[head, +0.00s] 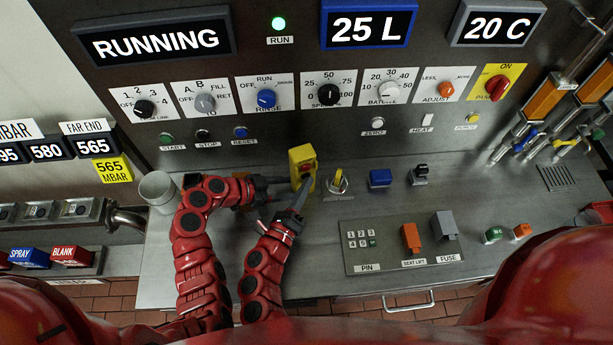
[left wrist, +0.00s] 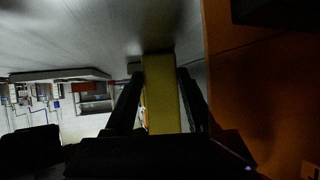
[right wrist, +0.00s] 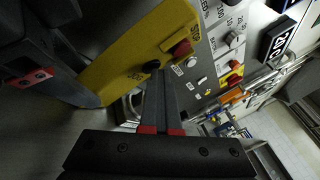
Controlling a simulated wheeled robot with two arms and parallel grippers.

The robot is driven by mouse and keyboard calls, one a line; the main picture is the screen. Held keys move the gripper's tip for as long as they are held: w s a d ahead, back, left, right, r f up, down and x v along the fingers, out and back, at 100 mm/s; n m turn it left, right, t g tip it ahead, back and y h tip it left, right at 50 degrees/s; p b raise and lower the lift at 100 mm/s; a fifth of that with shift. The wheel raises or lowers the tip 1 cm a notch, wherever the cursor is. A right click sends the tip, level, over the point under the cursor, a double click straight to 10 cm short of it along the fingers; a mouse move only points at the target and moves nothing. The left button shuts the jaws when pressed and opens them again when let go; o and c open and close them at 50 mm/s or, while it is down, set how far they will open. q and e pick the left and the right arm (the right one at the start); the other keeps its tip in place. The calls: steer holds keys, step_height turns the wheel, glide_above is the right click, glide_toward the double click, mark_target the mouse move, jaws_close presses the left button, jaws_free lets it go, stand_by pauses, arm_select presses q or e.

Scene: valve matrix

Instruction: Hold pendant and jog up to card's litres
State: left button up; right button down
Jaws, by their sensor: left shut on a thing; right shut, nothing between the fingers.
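The yellow pendant (head: 299,158) stands upright above the steel counter, with a red button on its face. My left gripper (head: 286,183) is shut on it; the left wrist view shows the pendant (left wrist: 161,95) between both fingers. My right gripper (head: 303,188) is shut and empty at the pendant's face. In the right wrist view its closed fingertips (right wrist: 158,76) are close to a dark button below the red one (right wrist: 182,48); I cannot tell whether they touch. The blue display (head: 369,25) reads 25 L. I cannot make out a card giving litres.
A status display (head: 155,40) reads RUNNING under dim light. A key switch (head: 337,183), a blue block (head: 380,178) and a PIN panel (head: 362,242) lie right of the pendant. A metal cup (head: 158,190) stands left of my arms. A yellow card (head: 113,170) reads 565 MBAR.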

stand_by(0.8)
steer(key=shift+s+d, duration=0.2)
steer(key=shift+s, duration=0.7)
steer(key=shift+s+d, duration=0.25)
steer(key=shift+s, duration=0.55)
steer(key=shift+s+d, duration=0.2)
steer(key=shift+s, duration=0.6)
steer(key=shift+s+d, duration=0.25)
steer(key=shift+s, duration=0.55)
stand_by(0.9)
steer(key=s, duration=0.1)
steer(key=s+d, duration=0.1)
steer(key=s, duration=0.1)
steer(key=shift+s+d, duration=0.2)
steer(key=shift+s, duration=0.05)
steer(key=shift+w, duration=0.1)
